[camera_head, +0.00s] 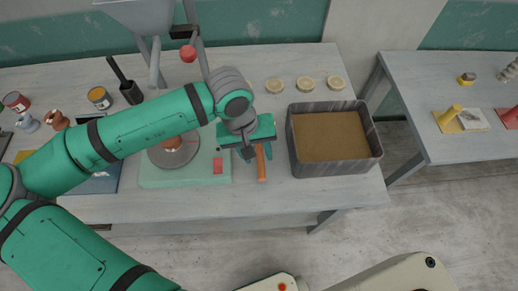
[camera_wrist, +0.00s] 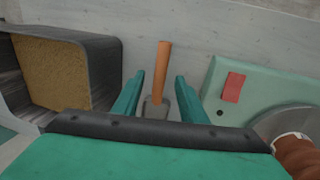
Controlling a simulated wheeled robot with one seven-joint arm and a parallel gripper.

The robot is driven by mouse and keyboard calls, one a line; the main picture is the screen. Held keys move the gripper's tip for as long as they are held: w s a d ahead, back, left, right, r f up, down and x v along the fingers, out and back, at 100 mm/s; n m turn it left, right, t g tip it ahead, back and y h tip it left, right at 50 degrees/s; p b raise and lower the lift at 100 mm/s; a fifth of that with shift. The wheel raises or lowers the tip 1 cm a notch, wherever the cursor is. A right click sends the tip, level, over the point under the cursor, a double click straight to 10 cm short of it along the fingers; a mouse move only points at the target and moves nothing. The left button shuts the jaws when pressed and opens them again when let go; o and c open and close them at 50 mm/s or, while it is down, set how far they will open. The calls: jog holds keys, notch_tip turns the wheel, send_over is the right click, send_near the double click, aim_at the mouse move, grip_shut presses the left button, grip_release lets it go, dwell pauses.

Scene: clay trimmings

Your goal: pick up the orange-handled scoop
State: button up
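The orange-handled scoop (camera_head: 261,166) lies on the table between the green wheel base and the grey bin, its handle toward the table's front edge. In the wrist view its orange handle (camera_wrist: 162,68) stretches away between my fingers, with the grey scoop end partly hidden near my gripper body. My gripper (camera_wrist: 158,88) is open, one finger on each side of the scoop with a gap on both sides. In the head view my gripper (camera_head: 256,154) is over the scoop's back end and hides it.
The grey bin (camera_head: 338,168) of brown clay stands close right of the scoop. The green base (camera_head: 190,182) with a wheel and brown pot (camera_head: 172,143) is close left. Several pale discs (camera_head: 305,83) lie behind. The table's front strip is clear.

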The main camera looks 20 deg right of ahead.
aim_at(259, 159)
jog(key=shift+d+f, duration=0.25)
jog(key=shift+f, duration=1)
jog(key=shift+d+f, duration=0.25)
jog(key=shift+f, duration=1)
grip_shut()
